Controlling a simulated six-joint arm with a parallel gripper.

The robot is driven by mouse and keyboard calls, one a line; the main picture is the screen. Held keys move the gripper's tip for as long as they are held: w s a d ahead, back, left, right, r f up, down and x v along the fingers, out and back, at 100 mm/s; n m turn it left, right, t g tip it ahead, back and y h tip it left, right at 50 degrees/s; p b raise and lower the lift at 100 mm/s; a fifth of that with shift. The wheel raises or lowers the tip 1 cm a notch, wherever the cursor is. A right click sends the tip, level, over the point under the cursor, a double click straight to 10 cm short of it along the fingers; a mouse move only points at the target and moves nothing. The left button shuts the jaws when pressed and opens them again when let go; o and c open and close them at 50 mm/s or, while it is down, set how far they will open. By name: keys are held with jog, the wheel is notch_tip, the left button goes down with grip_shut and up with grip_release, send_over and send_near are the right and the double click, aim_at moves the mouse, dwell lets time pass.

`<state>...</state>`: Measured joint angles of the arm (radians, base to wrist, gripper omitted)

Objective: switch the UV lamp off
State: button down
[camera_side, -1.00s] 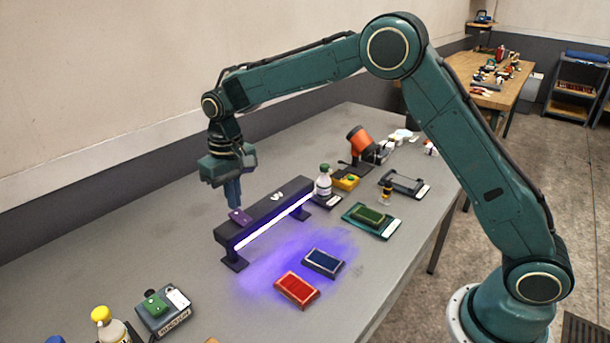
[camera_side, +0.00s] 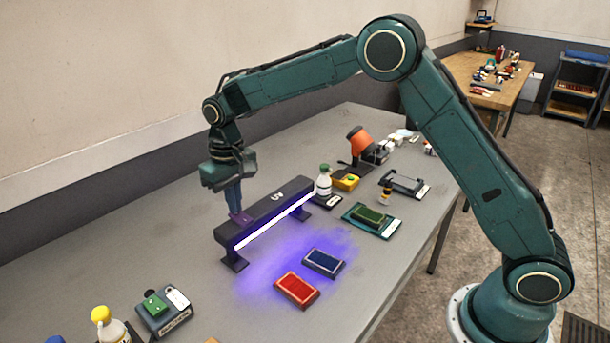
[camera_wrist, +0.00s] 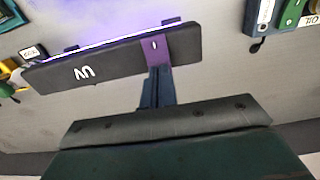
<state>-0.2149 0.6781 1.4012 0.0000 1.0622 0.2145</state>
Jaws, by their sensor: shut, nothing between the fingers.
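The UV lamp (camera_side: 275,207) is a black bar on two feet, marked "UV". Its tube glows violet-white along the front edge and casts a purple glow on the table. The lamp also shows in the wrist view (camera_wrist: 105,66). A purple switch (camera_side: 238,218) sits on top near the lamp's left end; it also shows in the wrist view (camera_wrist: 157,50). My gripper (camera_side: 235,208) is shut and empty, pointing down with its fingertips at the purple switch. In the wrist view its fingertips (camera_wrist: 160,70) overlap the switch's edge. I cannot tell whether they press it.
A red block (camera_side: 297,290) and a blue block (camera_side: 323,263) lie in the glow in front of the lamp. A white bottle (camera_side: 323,181) stands near the lamp's right end.

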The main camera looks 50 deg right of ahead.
jog(key=shift+f, duration=0.4)
jog(key=shift+r, duration=0.15)
dwell(0.4)
jog(key=shift+r, duration=3.35)
jog(key=shift+r, duration=0.1)
